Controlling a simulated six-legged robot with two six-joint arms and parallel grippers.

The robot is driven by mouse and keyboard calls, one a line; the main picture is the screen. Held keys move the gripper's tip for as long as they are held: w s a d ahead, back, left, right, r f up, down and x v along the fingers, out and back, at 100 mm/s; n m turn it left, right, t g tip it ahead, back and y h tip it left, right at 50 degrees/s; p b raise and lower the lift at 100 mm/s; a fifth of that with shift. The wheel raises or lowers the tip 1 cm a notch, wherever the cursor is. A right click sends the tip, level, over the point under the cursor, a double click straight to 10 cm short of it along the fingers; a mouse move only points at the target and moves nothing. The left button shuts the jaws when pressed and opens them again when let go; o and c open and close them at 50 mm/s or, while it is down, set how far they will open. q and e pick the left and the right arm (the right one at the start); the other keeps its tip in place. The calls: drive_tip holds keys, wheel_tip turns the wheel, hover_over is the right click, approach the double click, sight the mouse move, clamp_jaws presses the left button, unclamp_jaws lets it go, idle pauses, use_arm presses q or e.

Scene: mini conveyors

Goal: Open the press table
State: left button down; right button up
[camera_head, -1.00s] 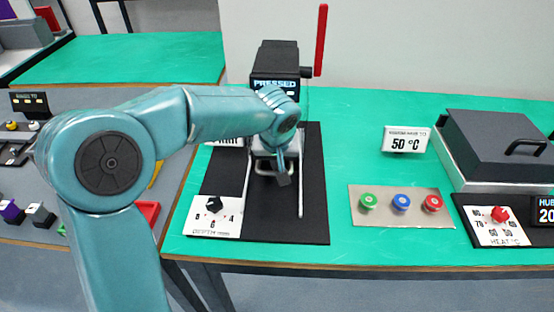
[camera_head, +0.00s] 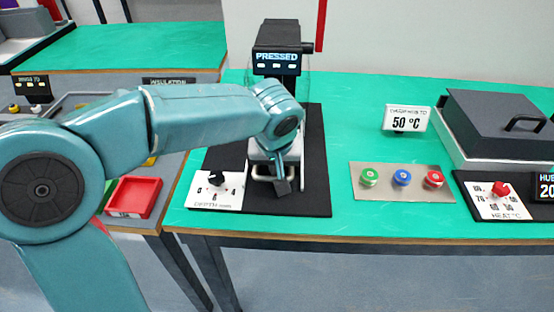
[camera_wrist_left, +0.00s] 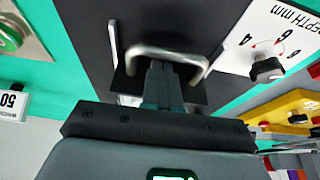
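The press (camera_head: 276,38) is a black machine with a lit "PRESSED" display, standing at the back of a black base plate (camera_head: 290,206). Its sliding table (camera_head: 256,152) is pale and sits towards the front of the base, with a metal U-shaped handle (camera_head: 262,178) on its front. In the left wrist view the handle (camera_wrist_left: 190,58) spans above my fingers. My left gripper (camera_head: 283,186) is at the handle; the fingers (camera_wrist_left: 163,84) look closed together around its bar. My forearm and wrist hide part of the press and table. My right gripper is not in view.
A red lever (camera_head: 321,25) stands upright beside the press. A depth dial (camera_head: 217,179) is front left of it. Right are three buttons (camera_head: 401,177), a 50 °C sign (camera_head: 406,119) and a dark lidded box (camera_head: 495,122). A red tray (camera_head: 134,197) lies left.

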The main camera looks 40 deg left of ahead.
use_arm(q)
drive_tip(key=s+d, duration=0.1)
drive_tip(key=s, duration=0.1)
drive_tip(key=s+d+b, duration=0.1)
drive_tip(key=shift+s+d+f, duration=0.15)
drive_tip(key=shift+s+d, duration=0.05)
drive_tip(key=shift+s, duration=0.15)
drive_tip(key=shift+s+d+b, duration=0.35)
drive_tip(key=shift+s+b, duration=0.05)
drive_tip(key=shift+s, duration=0.25)
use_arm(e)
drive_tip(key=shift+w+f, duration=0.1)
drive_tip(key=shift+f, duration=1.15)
